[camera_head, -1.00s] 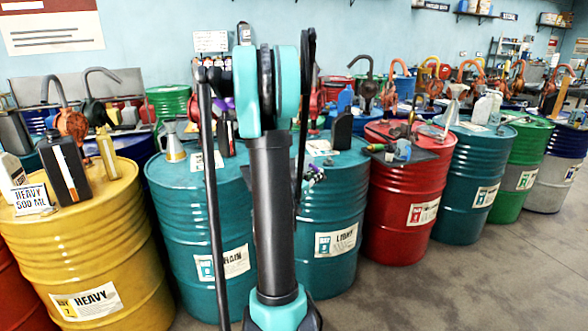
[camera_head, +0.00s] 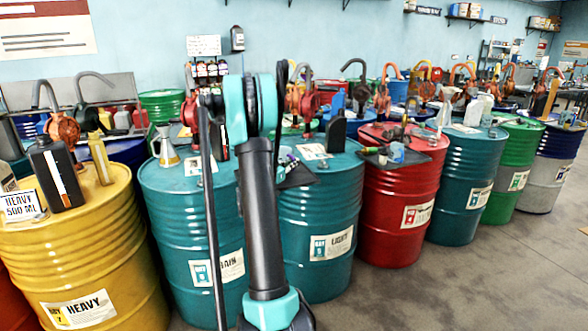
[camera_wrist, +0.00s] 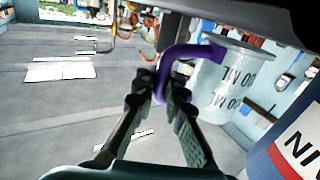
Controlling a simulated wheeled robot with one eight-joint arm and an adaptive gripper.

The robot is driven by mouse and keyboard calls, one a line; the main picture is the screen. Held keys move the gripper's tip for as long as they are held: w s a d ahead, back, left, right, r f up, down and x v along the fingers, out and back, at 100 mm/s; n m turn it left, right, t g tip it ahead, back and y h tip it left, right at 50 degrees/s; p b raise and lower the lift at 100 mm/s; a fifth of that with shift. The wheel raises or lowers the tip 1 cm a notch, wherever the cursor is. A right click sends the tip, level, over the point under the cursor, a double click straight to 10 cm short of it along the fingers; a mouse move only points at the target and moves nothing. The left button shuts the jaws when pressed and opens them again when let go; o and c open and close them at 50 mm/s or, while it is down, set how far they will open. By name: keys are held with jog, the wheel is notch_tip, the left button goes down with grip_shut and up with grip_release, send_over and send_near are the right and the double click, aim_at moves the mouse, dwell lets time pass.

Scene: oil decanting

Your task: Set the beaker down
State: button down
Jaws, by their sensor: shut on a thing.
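In the wrist view, my gripper (camera_wrist: 160,92) is shut on the purple handle (camera_wrist: 188,52) of a clear beaker (camera_wrist: 230,85). The beaker has dark volume markings, looks tilted in this view, and hangs beside the fingers. I cannot make out any liquid in it. In the head view my arm hides the gripper, and I cannot make out the beaker there. A teal drum with a label ending in "AIN" (camera_head: 190,230) stands left of my arm, and a teal "LIGHT" drum (camera_head: 325,215) stands right of it.
A yellow "HEAVY" drum (camera_head: 85,250) at left carries a dark bottle (camera_head: 55,172). A metal funnel (camera_head: 166,147) stands on the teal drum's top. A red drum (camera_head: 400,215) stands at right with items on a dark mat. Open floor (camera_head: 510,270) lies at front right.

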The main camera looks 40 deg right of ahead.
jog(key=shift+f, duration=1)
jog(key=shift+f, duration=0.15)
jog(key=c, duration=1.6)
grip_release()
jog(key=shift+s, duration=0.1)
